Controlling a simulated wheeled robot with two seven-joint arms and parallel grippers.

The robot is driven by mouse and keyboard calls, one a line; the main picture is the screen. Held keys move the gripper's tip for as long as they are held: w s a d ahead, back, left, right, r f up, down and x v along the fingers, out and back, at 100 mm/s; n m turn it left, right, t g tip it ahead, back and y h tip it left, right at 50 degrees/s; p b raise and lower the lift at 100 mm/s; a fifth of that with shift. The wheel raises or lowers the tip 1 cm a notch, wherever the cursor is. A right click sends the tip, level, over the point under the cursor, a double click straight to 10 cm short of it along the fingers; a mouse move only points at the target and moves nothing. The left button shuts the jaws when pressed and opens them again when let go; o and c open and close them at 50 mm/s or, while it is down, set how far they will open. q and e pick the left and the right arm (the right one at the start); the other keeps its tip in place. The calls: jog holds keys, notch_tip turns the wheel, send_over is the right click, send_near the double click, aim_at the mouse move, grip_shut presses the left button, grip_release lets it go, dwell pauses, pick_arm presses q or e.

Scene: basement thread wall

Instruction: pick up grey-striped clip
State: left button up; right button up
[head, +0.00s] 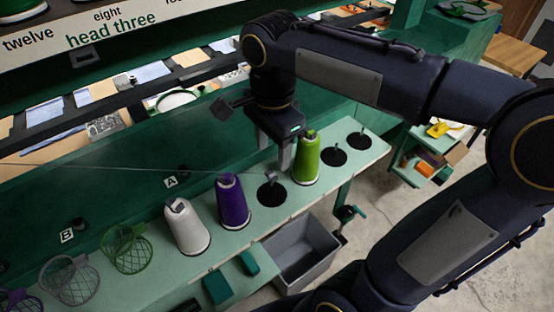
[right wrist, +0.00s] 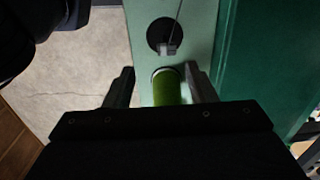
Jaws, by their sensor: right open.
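A small grey piece, likely the clip, stands at the black disc (head: 271,194) between the purple and green cones; I see the piece (head: 271,177) in the head view. In the right wrist view the grey piece (right wrist: 168,49) sits over the disc with a thin thread running up from it. Its stripes are too small to make out. My right gripper (right wrist: 162,78) is open and empty, pointing down over the shelf; in the head view it (head: 288,155) is beside the green cone, right of the grey piece. My left gripper is out of view.
The green thread cone (head: 306,160) stands close to my right fingers. The purple cone (head: 233,203) and white cone (head: 187,228) stand left on the shelf (head: 330,178). The green wall (head: 130,160) rises behind. A grey bin (head: 300,252) is below the shelf.

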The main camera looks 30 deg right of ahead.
aim_at(271, 173)
jog(key=shift+w+f, duration=0.1)
jog(key=shift+w, duration=0.15)
jog(key=shift+d+f, duration=0.15)
jog(key=shift+f, duration=0.25)
jog(key=f, duration=0.6)
jog(key=shift+w+f, duration=0.3)
jog(key=shift+f, duration=0.05)
grip_shut()
jog(key=shift+r, duration=0.1)
